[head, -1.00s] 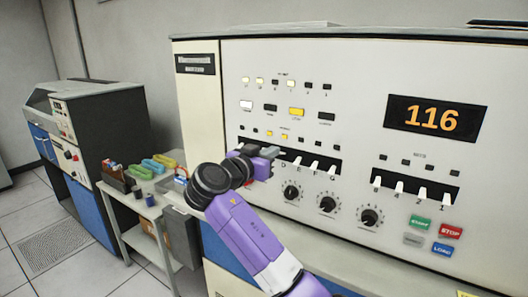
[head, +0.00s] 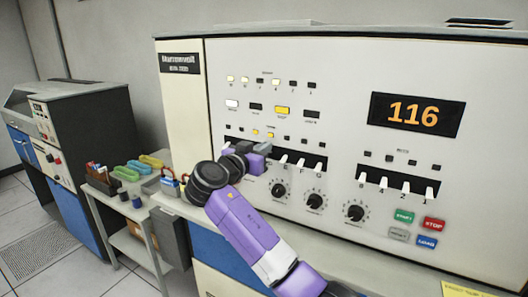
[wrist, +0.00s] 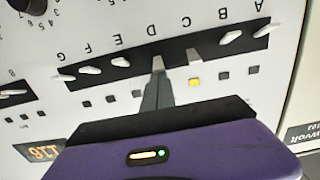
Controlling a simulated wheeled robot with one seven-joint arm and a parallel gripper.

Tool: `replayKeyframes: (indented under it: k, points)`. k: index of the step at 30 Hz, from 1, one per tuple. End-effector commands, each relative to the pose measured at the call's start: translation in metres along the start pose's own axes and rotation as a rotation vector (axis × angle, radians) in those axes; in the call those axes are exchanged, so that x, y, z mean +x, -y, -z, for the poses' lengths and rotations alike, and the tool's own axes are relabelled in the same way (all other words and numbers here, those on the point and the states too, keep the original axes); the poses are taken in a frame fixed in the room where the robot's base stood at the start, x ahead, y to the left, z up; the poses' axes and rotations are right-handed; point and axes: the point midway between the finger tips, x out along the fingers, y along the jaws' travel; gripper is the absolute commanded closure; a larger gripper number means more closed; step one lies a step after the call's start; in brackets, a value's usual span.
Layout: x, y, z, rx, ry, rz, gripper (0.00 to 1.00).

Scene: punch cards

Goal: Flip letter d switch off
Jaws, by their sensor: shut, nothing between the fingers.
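The letter switches sit in a black slot on the cream panel, labelled A to G from right to left in the wrist view. The letter D switch (wrist: 158,62) is a small pale lever under its label, just beyond my fingertips. My gripper (wrist: 157,82) is shut and empty, its dark fingers pointing at D; whether they touch it I cannot tell. The C switch (wrist: 194,55) and E switch (wrist: 120,61) stand on either side. In the head view my gripper (head: 266,147) is at the slot and hides the D switch.
Round black knobs (head: 314,201) lie below the slot. A second slot with numbered switches (head: 405,186) and coloured buttons (head: 434,224) are to the right. The orange display (head: 415,114) reads 116. A small cart (head: 138,248) with trays stands at the left.

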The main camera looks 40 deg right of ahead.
Motion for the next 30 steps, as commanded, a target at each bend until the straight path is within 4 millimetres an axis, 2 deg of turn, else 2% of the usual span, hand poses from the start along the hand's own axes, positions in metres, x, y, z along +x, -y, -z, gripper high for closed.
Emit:
replayKeyframes:
  k: [1,17,30]
  points:
    - [0.000,0.000,-0.005,0.001,-0.009,0.001,1.00]
    - [-0.002,0.000,-0.011,0.001,-0.084,0.001,1.00]
    - [-0.005,0.000,-0.026,0.002,-0.265,0.000,1.00]
